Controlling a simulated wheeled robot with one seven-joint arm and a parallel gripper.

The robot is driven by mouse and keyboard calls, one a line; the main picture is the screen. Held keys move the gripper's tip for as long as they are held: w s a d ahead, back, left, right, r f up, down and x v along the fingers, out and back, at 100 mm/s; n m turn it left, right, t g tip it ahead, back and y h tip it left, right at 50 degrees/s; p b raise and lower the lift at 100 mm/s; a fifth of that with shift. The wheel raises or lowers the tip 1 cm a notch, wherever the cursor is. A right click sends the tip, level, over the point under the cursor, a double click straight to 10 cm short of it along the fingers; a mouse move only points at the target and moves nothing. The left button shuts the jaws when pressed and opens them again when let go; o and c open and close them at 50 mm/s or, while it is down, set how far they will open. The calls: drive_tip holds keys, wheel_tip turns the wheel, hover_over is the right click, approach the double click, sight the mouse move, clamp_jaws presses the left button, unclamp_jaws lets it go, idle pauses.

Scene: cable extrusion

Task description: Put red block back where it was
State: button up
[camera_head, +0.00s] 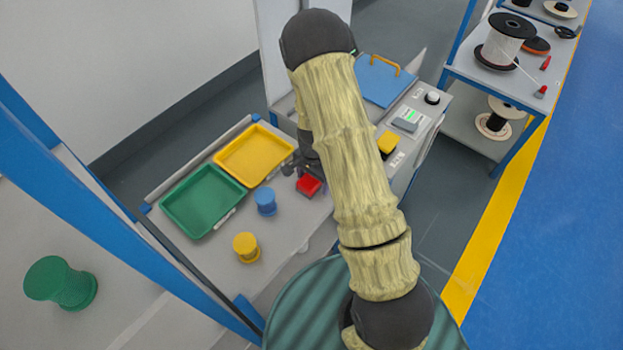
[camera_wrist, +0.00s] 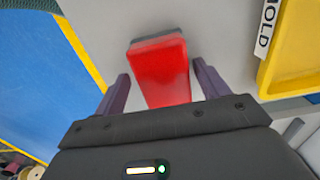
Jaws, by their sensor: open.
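The red block (camera_head: 308,186) sits on the grey table, just below my gripper (camera_head: 298,165) in the head view. In the wrist view the red block (camera_wrist: 162,75) lies between the two fingers of my gripper (camera_wrist: 160,88). The fingers are apart, with a gap visible on each side of the block. Whether the block touches the table surface is hard to tell in the wrist view. My arm hides part of the table to the right of the block.
A yellow tray (camera_head: 285,146) and a green tray (camera_head: 237,201) lie left of the block. A blue spool (camera_head: 265,202) and a yellow spool (camera_head: 246,247) stand nearby. A green spool (camera_head: 60,283) is at far left. A machine with a blue lid (camera_head: 383,82) stands behind.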

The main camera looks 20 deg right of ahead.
sight(312, 179)
drive_tip(key=shift+r, duration=0.15)
wheel_tip(312, 179, up, 12)
idle(0.4)
drive_tip(key=shift+a, duration=0.1)
idle(0.3)
drive_tip(key=s+r+n+t, duration=0.2)
drive_tip(key=s+r+n, duration=0.8)
drive_tip(key=s, duration=0.4)
drive_tip(key=shift+s+r+n+t, duration=0.15)
drive_tip(key=shift+r+n+t, duration=0.1)
drive_tip(key=shift+n+t, duration=0.2)
idle(0.3)
